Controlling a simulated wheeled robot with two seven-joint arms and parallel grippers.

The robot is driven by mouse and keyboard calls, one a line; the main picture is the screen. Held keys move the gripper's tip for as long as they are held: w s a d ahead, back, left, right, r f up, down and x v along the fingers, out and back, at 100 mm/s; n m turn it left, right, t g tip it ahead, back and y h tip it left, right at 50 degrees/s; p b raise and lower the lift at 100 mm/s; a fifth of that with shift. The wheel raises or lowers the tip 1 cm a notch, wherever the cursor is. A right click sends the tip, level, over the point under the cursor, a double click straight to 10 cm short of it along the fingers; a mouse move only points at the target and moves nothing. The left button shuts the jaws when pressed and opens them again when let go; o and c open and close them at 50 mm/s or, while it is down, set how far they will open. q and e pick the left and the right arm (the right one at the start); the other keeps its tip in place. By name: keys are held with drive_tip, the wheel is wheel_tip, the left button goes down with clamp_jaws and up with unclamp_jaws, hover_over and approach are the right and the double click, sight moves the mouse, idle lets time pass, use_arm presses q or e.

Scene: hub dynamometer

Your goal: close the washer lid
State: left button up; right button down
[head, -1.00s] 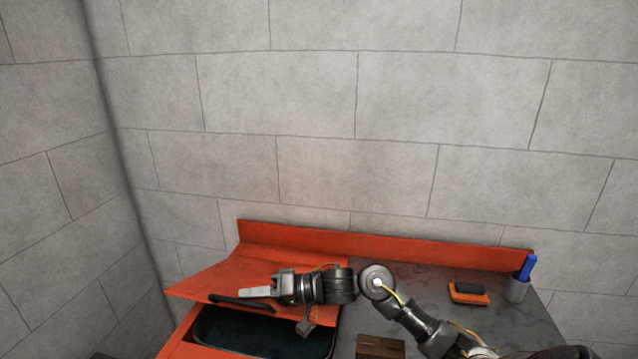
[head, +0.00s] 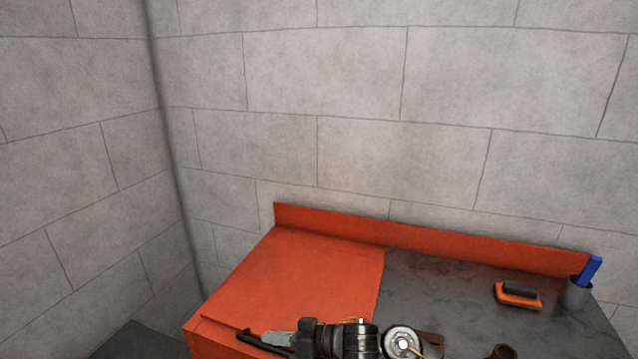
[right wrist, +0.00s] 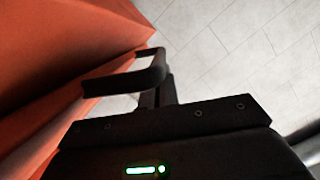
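The orange washer lid (head: 305,265) lies down over the basin, looking about level with the counter. Whether its front edge is fully seated I cannot tell. Its black handle (head: 262,342) is at the front edge and also shows in the right wrist view (right wrist: 130,80). My right gripper (head: 276,338) is at the handle, over the lid's front edge. In the right wrist view its dark fingers (right wrist: 158,92) look close together beside the handle's end, with nothing visible between them. Contact with the handle is unclear. The basin's inside is hidden. My left gripper is not in view.
The orange rear rail (head: 430,240) runs along the wall. A dark grey counter (head: 450,285) extends right of the lid. An orange and black brush-like block (head: 518,295) and a grey cup (head: 577,292) with a blue item stand at the right.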

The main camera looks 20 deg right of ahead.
drive_tip(key=shift+s+f, duration=0.3)
drive_tip(key=shift+f, duration=0.35)
drive_tip(key=r+p, duration=0.1)
drive_tip(key=w+d+r+p, duration=0.1)
drive_tip(key=r+p, duration=0.2)
drive_tip(key=shift+w+d+r, duration=0.2)
drive_tip(key=shift+w+d, duration=0.05)
drive_tip(key=shift+w, duration=0.1)
drive_tip(key=b+v, duration=0.2)
drive_tip(key=v, duration=0.7)
drive_tip(key=shift+w+d, duration=0.1)
drive_tip(key=shift+w, duration=0.1)
drive_tip(key=shift+s+d+r, duration=0.2)
drive_tip(key=shift+d+r, duration=0.05)
drive_tip(key=shift+d, duration=0.05)
